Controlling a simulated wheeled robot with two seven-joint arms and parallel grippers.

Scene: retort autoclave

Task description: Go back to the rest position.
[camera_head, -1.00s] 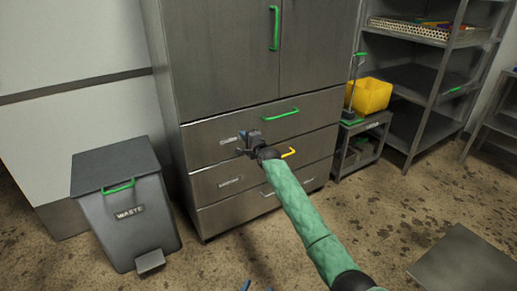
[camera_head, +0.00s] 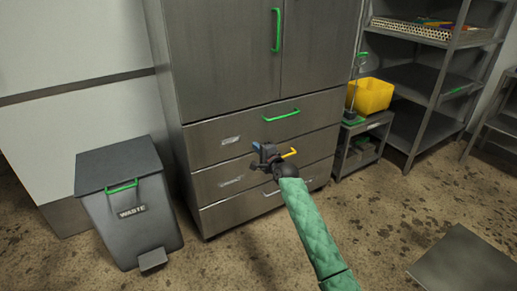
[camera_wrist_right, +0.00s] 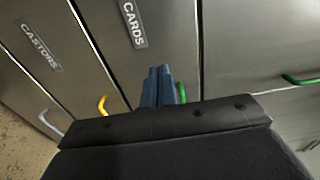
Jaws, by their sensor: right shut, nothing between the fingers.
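My right gripper (camera_head: 258,156) is in front of the drawers of a steel cabinet (camera_head: 225,65), near the yellow handle (camera_head: 290,153) of the middle drawer. It is empty, and its blue fingers (camera_wrist_right: 157,86) are together in the right wrist view. My right arm in a green sleeve reaches in from the lower right. In the wrist view the drawer fronts show labels "CARDS" (camera_wrist_right: 132,22) and "CASTORS" (camera_wrist_right: 40,45). The drawers look closed. My left gripper is not in view.
A grey waste bin (camera_head: 128,200) stands left of the cabinet. A small steel stand (camera_head: 362,140) with a yellow tub (camera_head: 370,95) is at its right, beside a shelf rack (camera_head: 430,80). A grey flat surface (camera_head: 465,262) is at lower right. Speckled floor lies open in front.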

